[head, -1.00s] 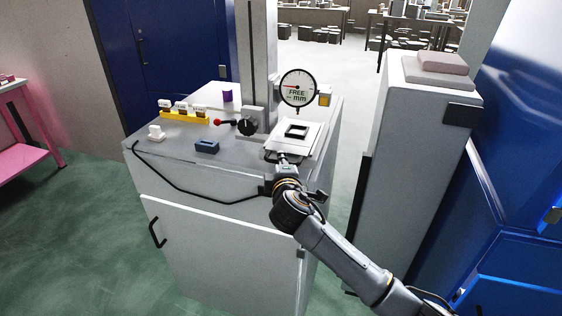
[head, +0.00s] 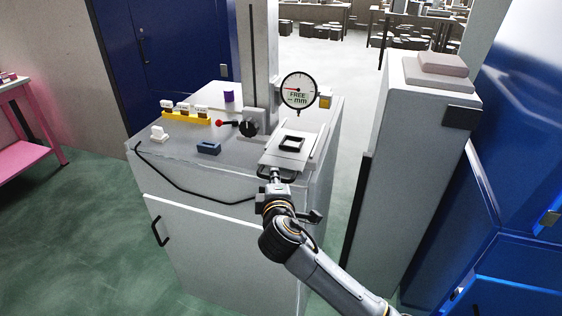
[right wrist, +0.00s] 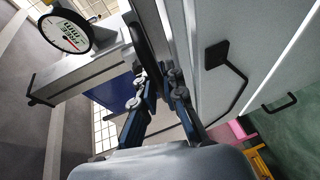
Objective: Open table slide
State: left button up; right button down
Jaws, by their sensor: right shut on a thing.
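The table slide (head: 281,160) is a pale plate on the right part of the grey cabinet's top, with a black square frame (head: 292,143) on it. Its dark handle (head: 264,173) is at the front edge, and it shows as a black bar in the right wrist view (right wrist: 143,42). My right gripper (head: 276,176) is shut on the handle, with its blue-and-black fingers (right wrist: 160,80) around the bar. The slide stands partly drawn toward the front, with bare base showing behind it. My left gripper is not in view.
A round dial gauge (head: 299,90) hangs from a column above the slide. A grey cabinet (head: 410,150) is at the right, across a gap.

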jog(key=s, duration=0.1)
jog(key=s+a, duration=0.1)
jog(key=s, duration=0.3)
jog(key=shift+s+a+p, duration=0.25)
jog(key=shift+a+p, duration=0.15)
jog(key=c, duration=1.7)
grip_release()
jog(key=s, duration=0.4)
jog(key=s+r, duration=0.1)
jog(key=s, duration=0.2)
jog(key=s+d+r, duration=0.1)
jog(key=s, duration=0.3)
jog(key=shift+s, duration=0.35)
